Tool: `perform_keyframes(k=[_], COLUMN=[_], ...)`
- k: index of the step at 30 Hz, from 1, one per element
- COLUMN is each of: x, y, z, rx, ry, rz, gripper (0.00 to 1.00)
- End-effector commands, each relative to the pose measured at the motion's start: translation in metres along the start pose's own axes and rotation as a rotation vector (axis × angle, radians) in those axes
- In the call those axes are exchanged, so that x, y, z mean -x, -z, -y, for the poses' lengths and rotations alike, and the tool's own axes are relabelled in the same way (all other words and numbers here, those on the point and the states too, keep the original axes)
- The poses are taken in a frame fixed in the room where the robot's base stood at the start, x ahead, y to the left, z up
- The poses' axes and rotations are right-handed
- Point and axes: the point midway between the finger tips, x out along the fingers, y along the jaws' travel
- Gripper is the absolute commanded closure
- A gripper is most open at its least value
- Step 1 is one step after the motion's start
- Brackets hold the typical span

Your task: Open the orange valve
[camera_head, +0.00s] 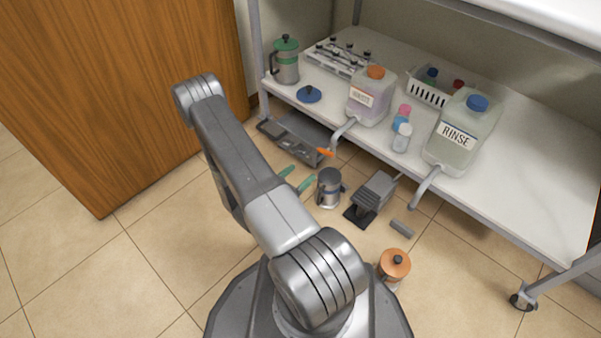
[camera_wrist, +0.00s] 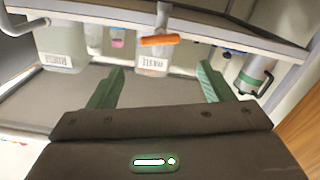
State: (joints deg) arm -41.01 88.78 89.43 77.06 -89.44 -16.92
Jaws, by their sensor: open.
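The orange valve (camera_head: 325,152) is a small bar-shaped handle on the spout of a translucent jug (camera_head: 371,98) with an orange cap. The spout hangs over the front edge of the shelf. In the wrist view the orange handle (camera_wrist: 160,40) lies crosswise beyond my fingertips, near the middle between them. My gripper (camera_head: 302,173) is open and empty, with its green fingers pointing toward the shelf. In the wrist view my gripper (camera_wrist: 162,68) shows both fingers spread wide, apart from the handle. The wrist picture shows the jugs upside down.
A jug labelled RINSE (camera_head: 463,132) with a blue cap and its own spout stands to the right. A metal jug with a green lid (camera_head: 285,60) stands at the left. A metal cup (camera_head: 329,187) and a grey pedal-like object (camera_head: 372,198) sit below the shelf edge.

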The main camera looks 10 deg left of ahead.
Motion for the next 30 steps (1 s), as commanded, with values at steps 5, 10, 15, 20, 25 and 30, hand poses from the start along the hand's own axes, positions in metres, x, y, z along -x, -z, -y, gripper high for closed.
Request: perform_keyframes(k=[5, 10, 15, 20, 25, 30], x=[-0.016, -0.044, -0.061, -0.069, -0.073, -0.075], y=[-0.015, -0.054, -0.094, -0.123, -0.142, -0.147], z=[-0.007, -0.021, -0.035, -0.043, -0.048, -0.049], rx=[-0.039, -0.154, -0.307, -0.474, -0.673, -0.889], ry=[-0.026, -0.085, -0.154, -0.218, -0.281, -0.335], rz=[0.099, 0.34, 0.597, 0.823, 1.049, 1.26], gripper=[0.62, 0.76, 0.76, 0.76, 0.76, 0.76])
